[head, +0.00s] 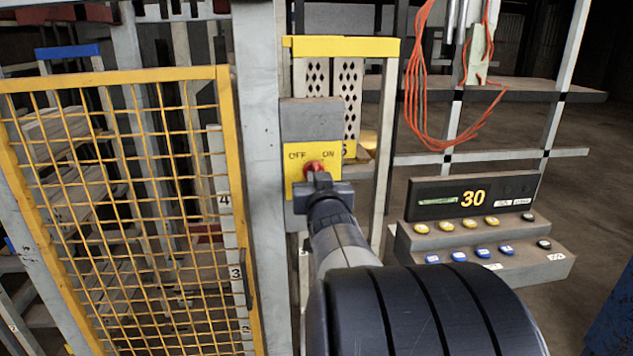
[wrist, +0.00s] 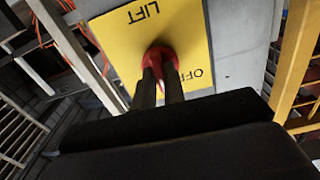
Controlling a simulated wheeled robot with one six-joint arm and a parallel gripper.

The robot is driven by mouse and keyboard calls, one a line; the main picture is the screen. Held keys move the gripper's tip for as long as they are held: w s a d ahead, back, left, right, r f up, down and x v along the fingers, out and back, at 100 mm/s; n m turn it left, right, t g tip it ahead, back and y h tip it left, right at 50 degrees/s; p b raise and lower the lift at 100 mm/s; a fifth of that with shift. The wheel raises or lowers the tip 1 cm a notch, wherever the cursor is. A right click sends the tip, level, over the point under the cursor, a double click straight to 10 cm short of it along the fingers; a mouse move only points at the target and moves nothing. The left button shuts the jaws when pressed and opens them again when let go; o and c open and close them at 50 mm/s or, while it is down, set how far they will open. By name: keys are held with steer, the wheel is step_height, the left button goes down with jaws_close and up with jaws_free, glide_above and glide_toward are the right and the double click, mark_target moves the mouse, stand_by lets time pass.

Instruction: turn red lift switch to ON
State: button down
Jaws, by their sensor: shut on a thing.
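The red lift switch (head: 313,166) sits on a yellow plate (head: 296,177) marked OFF at left and ON at right, fixed to a grey box on a post. My gripper (head: 320,180) is in front of it, shut on the red knob. In the wrist view the gripper's two dark fingers (wrist: 160,85) are closed around the red switch (wrist: 160,60), on the yellow plate (wrist: 120,35) lettered LIFT and OFF. The fingers hide much of the knob, so I cannot tell exactly where it points.
A yellow mesh gate (head: 225,190) stands at the left of the grey post (head: 262,150). A button console (head: 480,235) with a display reading 30 is at the right. Orange cables (head: 425,120) hang behind at upper right. A yellow-topped frame (head: 345,47) rises behind the switch.

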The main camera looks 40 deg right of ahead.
steer(key=shift+m+p, duration=0.5)
steer(key=shift+m, duration=3.8)
steer(key=c, duration=1.5)
jaws_free()
steer(key=shift+s, duration=0.1)
steer(key=shift+p+v, duration=1.3)
steer(key=shift+v, duration=4.05)
